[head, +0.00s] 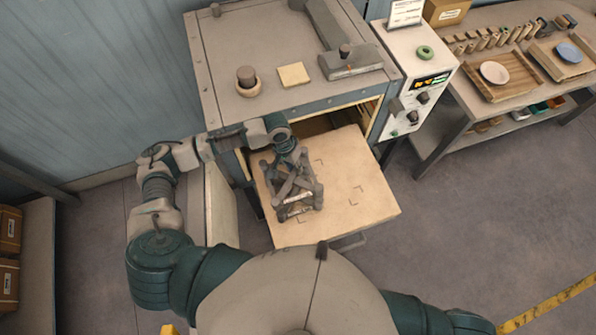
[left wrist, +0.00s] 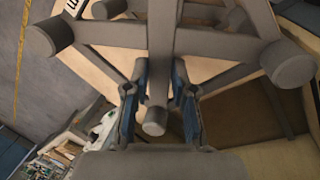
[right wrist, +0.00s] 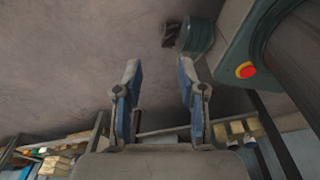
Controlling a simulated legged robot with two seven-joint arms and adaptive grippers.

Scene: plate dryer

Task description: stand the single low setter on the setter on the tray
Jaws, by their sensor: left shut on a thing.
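My left gripper (head: 283,147) is over the back left of the pale pulled-out tray (head: 350,205). It is shut on a grey low setter (head: 292,182), an open frame of crossed bars with round posts. In the left wrist view its fingers (left wrist: 160,105) are on either side of a bar of this setter (left wrist: 215,40). The other grey setter (head: 296,208) stands on the tray directly below the held one. The two overlap in the head view, so I cannot tell whether their posts touch. My right gripper (right wrist: 160,95) is open and empty, away from the tray.
The dryer cabinet (head: 235,50) stands behind the tray, its opening just above the tray's back edge. A control panel (head: 425,85) is on its right. The tray's right half is bare, with corner marks. A bench (head: 455,115) with plates is at the far right.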

